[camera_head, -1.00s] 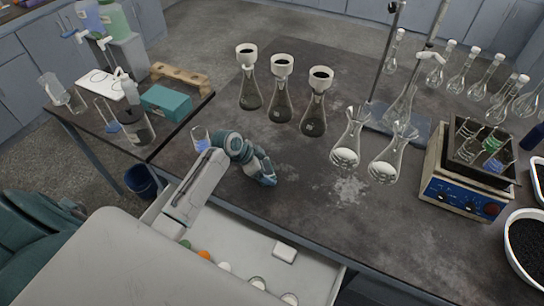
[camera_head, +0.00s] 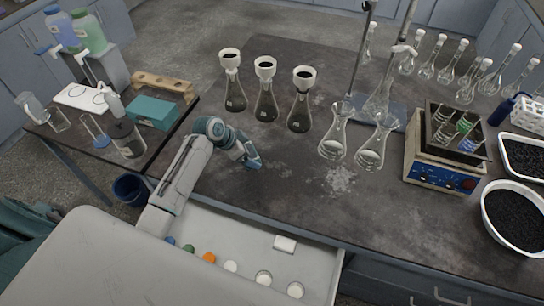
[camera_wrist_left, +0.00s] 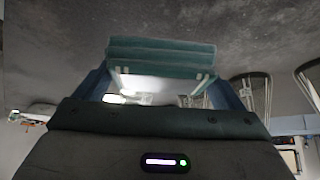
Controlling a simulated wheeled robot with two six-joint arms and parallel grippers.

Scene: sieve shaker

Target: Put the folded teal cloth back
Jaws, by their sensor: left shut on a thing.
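The folded teal cloth (camera_wrist_left: 160,55) shows in the left wrist view as a layered teal bundle between the two blue fingers of my left gripper. My left gripper (camera_head: 252,162) is shut on it. In the head view this gripper is over the dark bench, in front of the conical flasks and beyond the open drawer. The cloth is small there and hard to tell from the blue-teal fingers. I cannot tell whether it touches the bench. My right gripper is not in view.
An open white drawer (camera_head: 318,262) below the bench edge holds several round caps and a small white block (camera_head: 285,244). Funnel-topped flasks (camera_head: 266,103) and clear flasks (camera_head: 332,146) stand beyond the gripper. A teal box (camera_head: 153,112) sits on the side table.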

